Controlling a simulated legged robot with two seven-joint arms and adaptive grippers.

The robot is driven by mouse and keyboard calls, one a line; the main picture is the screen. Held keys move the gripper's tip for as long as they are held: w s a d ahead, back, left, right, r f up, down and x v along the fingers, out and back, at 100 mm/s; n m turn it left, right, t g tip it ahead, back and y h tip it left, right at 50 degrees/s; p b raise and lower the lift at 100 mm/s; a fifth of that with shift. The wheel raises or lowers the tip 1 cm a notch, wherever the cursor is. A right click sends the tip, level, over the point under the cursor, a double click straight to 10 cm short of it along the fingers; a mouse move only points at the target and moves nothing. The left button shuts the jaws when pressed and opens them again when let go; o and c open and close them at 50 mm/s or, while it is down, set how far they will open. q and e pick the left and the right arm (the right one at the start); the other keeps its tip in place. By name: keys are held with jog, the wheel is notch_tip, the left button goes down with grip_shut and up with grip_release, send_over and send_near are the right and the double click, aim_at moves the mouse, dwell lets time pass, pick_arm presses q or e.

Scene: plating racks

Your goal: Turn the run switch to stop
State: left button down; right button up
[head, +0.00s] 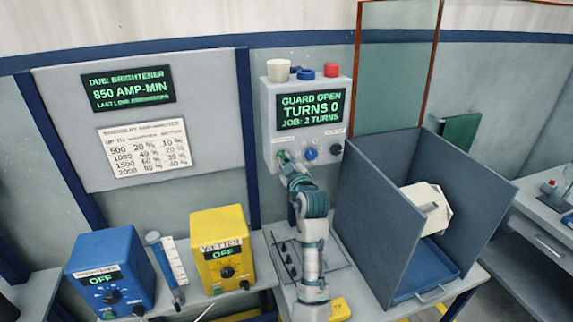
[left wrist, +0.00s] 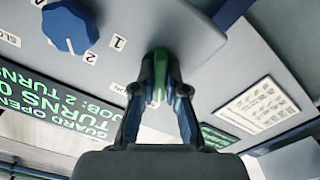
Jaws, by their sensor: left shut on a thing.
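The control box (head: 268,125) on the wall has a screen (head: 310,109) reading "GUARD OPEN, TURNS 0, JOB: 2 TURNS". Below the screen are a green knob, a blue knob (head: 311,153) and a black knob (head: 336,149). My left gripper (head: 285,160) is at the green knob at the box's lower left. In the left wrist view my left gripper (left wrist: 160,82) is shut on the green knob (left wrist: 157,97), with a finger on each side. The fingers cover most of that knob and its label, so its setting is hidden. My right gripper is not in view.
The blue knob (left wrist: 70,27) with a numbered scale is beside the left gripper. A grey open-topped guard enclosure (head: 380,215) holding a cream barrel (head: 428,208) stands to the right. A blue unit (head: 108,270) and a yellow unit (head: 222,250), both reading OFF, stand at left.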

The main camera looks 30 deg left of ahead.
pick_arm(q)
jog(key=shift+r+n, duration=0.1)
jog(key=shift+n, duration=0.2)
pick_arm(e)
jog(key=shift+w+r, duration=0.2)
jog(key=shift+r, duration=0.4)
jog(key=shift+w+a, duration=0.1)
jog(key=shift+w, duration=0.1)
